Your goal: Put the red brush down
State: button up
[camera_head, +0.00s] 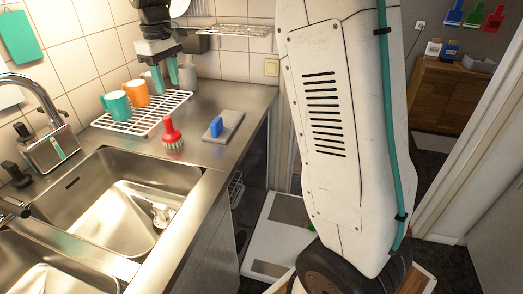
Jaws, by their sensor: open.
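The red brush (170,131) stands upright on the steel counter (202,156), bristles down and handle up, between the wire rack and the sink edge. My gripper (166,77) is above and behind it in the picture, pointing down over the far part of the rack. Its two teal fingers are apart with nothing seen between them. The gripper and the brush are clear of each other.
A teal mug (117,106) and an orange mug (137,93) stand on the white wire rack (158,124). A blue item (216,127) rests on a grey mat (233,121) right of the brush. The sink (90,209) is in front. A wire shelf (235,30) hangs behind.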

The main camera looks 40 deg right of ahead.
jog(key=s+d+r+m, duration=0.1)
jog(key=s+r+m, duration=0.1)
jog(key=s, duration=0.8)
jog(key=s+d+r+m, duration=0.1)
jog(key=s, duration=0.9)
jog(key=s+f+m, duration=0.1)
jog(key=s+f, duration=0.2)
jog(key=s, duration=0.6)
jog(key=s+f+m+t, duration=0.1)
jog(key=s+f, duration=0.3)
jog(key=s, duration=0.5)
jog(key=shift+s+m, duration=0.15)
jog(key=shift+m, duration=0.35)
jog(key=shift+o, duration=0.5)
jog(key=shift+d, duration=0.15)
